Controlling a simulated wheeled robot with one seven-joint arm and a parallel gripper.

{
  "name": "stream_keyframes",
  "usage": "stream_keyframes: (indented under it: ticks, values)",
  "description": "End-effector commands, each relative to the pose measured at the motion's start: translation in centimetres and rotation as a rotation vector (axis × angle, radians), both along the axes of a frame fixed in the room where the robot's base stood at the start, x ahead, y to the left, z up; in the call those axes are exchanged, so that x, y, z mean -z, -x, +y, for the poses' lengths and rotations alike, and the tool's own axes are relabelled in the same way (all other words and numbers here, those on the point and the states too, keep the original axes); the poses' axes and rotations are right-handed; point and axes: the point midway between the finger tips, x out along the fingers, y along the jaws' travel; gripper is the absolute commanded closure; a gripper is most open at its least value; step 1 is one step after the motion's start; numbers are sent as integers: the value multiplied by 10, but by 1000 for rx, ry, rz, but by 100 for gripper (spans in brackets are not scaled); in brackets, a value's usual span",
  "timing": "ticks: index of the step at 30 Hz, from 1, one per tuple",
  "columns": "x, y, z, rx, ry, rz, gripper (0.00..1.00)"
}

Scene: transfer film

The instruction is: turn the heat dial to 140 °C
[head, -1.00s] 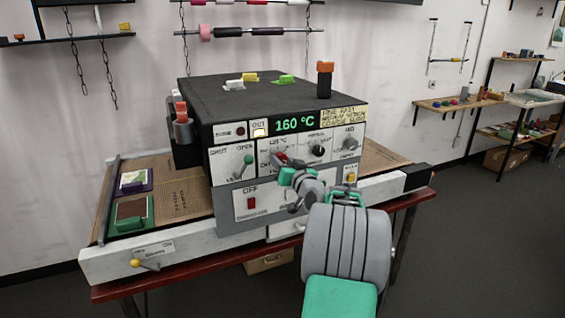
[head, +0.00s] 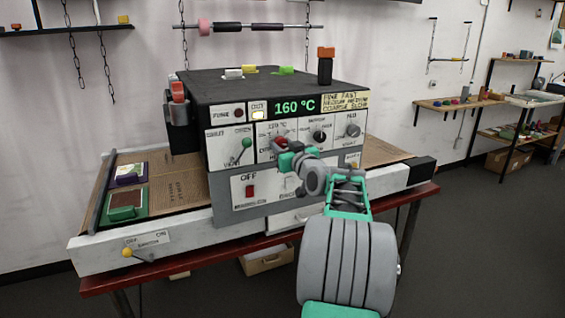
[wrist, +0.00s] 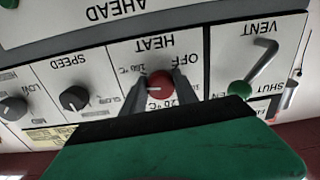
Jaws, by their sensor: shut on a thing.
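The heat dial is a round red knob (wrist: 159,84) under the HEAT label in the wrist view, which shows the panel upside down. A pale pointer line on it points left in that view. OFF, 120 °C and 160 °C are printed around it. My gripper (wrist: 160,90) is shut on the dial, one dark finger on each side. In the head view, my gripper (head: 285,153) covers most of the heat section, and a little red of the dial (head: 281,142) shows.
The vent lever with its green knob (head: 246,144) is left of the dial in the head view. The black speed knob (head: 319,137) is to the right. A red OFF switch (head: 250,191) sits below. An orange-topped post (head: 325,65) stands on the machine.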

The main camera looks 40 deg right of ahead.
Motion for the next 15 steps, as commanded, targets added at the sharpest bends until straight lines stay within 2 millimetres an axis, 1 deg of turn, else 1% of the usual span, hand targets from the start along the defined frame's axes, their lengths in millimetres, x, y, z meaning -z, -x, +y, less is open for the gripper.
stream_keyframes:
  ticks: [1, 15]
  values:
    - [12, 0, 0, 1, 45, 10, 100]
    - [7, 1, -2, 0, 455, 134, 100]
